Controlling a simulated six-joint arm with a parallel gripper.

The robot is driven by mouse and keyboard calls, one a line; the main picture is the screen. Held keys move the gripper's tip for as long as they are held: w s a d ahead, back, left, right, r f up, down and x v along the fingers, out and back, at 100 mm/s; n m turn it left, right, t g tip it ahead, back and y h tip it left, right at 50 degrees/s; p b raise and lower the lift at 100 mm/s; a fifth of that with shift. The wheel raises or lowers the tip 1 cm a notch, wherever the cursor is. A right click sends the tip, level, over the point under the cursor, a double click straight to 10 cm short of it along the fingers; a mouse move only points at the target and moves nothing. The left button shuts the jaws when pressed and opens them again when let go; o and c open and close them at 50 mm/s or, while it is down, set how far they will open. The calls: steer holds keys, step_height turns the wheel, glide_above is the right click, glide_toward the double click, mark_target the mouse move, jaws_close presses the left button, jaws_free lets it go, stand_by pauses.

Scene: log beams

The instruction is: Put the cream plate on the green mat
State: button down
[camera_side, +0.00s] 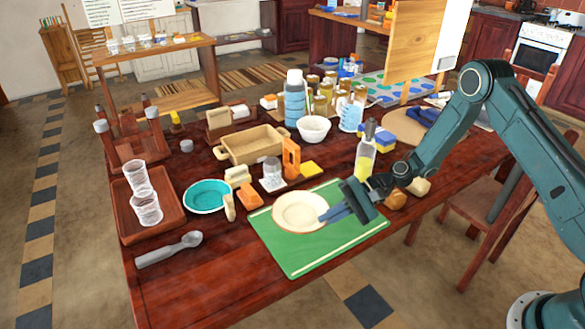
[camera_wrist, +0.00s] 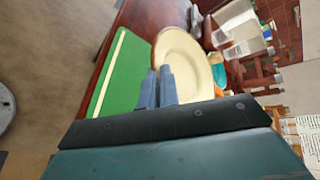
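The cream plate (camera_side: 299,211) is over the green mat (camera_side: 310,258) toward its back edge in the side view, about level. I cannot tell whether it rests on the mat or is slightly above it. My gripper (camera_side: 333,214) is at the plate's right rim, its blue fingers close together. In the wrist view the plate (camera_wrist: 187,62) shows beyond and to the right of the fingers (camera_wrist: 158,74), with its rim between them. The mat (camera_wrist: 122,75) lies to their left. The fingers look shut on the rim; they hide part of it.
A bottle (camera_side: 365,155) and a brown bread roll (camera_side: 396,199) are near my arm. A grey scoop (camera_side: 168,249) lies at the front left.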

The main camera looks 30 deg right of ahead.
mark_target(328, 242)
steer(key=shift+f, duration=1.45)
steer(key=shift+f, duration=1.9)
steer(key=shift+f, duration=0.1)
steer(key=c, duration=2)
jaws_free()
steer(key=shift+o, duration=0.3)
steer(key=shift+d, duration=0.15)
steer(key=v, duration=1.1)
steer(key=shift+s+d+r, duration=0.15)
steer(key=shift+d+r, duration=0.1)
steer(key=shift+r, duration=0.1)
